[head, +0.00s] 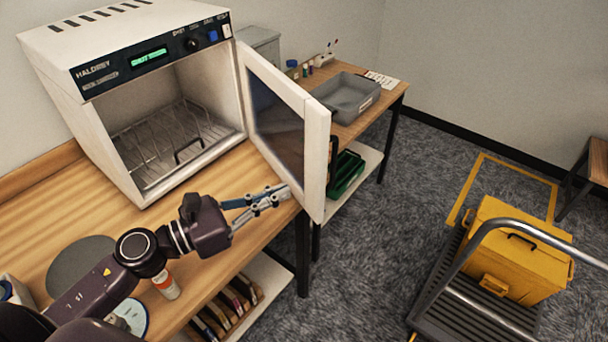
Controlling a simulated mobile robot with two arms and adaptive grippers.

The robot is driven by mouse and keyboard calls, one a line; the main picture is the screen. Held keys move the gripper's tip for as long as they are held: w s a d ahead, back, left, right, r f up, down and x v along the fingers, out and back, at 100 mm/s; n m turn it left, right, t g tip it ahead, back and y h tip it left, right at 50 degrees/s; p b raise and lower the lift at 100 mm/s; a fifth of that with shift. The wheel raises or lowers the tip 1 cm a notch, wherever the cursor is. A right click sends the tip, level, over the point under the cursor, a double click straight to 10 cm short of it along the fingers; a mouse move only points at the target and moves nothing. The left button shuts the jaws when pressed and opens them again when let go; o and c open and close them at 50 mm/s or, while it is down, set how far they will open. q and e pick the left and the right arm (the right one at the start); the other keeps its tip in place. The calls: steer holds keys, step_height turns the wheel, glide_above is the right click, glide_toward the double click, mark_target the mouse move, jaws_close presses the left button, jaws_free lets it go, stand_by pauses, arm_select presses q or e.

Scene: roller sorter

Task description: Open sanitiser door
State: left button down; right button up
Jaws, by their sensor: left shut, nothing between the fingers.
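The sanitiser (107,137) is a white box on the wooden table at the left, with a dark control panel and a lit green display. Its door (315,157), white-framed with a dark window, is hinged on the right side and stands wide open. A wire rack (165,137) shows inside the chamber. My left gripper (286,194) is shut and empty, its fingertips at the lower inner side of the door frame. I cannot tell if they touch it. The door's dark handle (333,158) is on the outer side. My right gripper is not in view.
A grey tray (347,94) sits on the table beyond the door, above a green crate (345,174) on the lower shelf. An orange-capped bottle (166,284) stands near my left arm. A cart with a yellow box (514,250) stands at the right. The floor between is clear.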

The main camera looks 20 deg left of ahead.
mark_target(316, 176)
arm_select(q)
steer(key=p+x, duration=0.1)
steer(key=x, duration=0.1)
steer(key=p+x, duration=0.1)
steer(key=x, duration=0.2)
steer(key=shift+r, duration=0.25)
steer(key=shift+w+d+f+p, duration=0.2)
steer(key=shift+w+d+p, duration=0.2)
steer(key=shift+w+p, duration=0.1)
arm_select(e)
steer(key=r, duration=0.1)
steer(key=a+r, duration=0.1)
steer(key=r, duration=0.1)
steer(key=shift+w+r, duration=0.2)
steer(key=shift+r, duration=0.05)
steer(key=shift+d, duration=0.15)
arm_select(q)
steer(key=shift+w+d, duration=0.1)
steer(key=shift+w, duration=0.05)
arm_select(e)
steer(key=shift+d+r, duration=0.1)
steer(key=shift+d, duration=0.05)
